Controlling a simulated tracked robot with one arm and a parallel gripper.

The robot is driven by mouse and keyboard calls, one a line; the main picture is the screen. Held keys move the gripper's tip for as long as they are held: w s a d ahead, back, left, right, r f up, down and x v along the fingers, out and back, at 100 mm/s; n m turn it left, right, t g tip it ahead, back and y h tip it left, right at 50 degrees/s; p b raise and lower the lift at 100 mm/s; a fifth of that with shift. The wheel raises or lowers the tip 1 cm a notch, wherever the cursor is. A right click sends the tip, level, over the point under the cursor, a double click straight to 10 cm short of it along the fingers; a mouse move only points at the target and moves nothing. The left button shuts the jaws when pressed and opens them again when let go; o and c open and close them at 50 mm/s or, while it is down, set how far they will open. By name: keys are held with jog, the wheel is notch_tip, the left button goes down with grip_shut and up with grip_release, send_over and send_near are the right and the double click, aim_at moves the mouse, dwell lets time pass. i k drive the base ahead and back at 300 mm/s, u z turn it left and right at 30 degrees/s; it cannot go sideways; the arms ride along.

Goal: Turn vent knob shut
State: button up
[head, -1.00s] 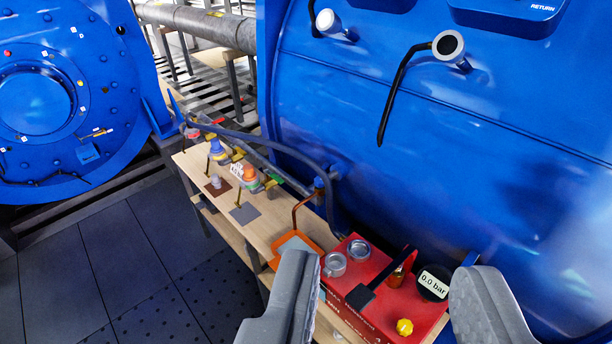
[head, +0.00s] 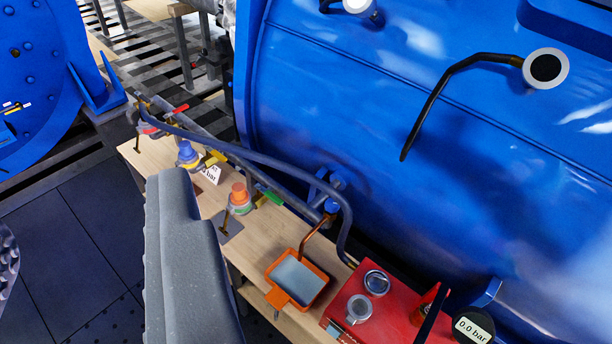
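No part in view is marked as the vent knob. The red pump box (head: 402,292) sits at the bottom of the picture, with two round metal-rimmed parts on top and a gauge (head: 473,326) reading 0.0 bar. Its lower part, where a yellow knob showed earlier, is cut off by the bottom edge. My gripper (head: 80,225) is open and empty. One grey finger stands left of the centre, and a ridged grey piece at the left edge appears to be the other. The gripper is left of the red box, apart from it in the picture.
An orange tray (head: 313,291) lies left of the red box on the wooden bench (head: 262,262). Behind it are an orange-topped fitting (head: 239,196), a blue-topped one (head: 187,153) and hoses. The big blue tank (head: 400,60) bounds the right. Dark floor is open at left.

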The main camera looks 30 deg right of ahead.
aim_at(331, 205)
jog(key=z, duration=0.25)
jog(key=i, duration=0.9)
jog(key=z, duration=0.65)
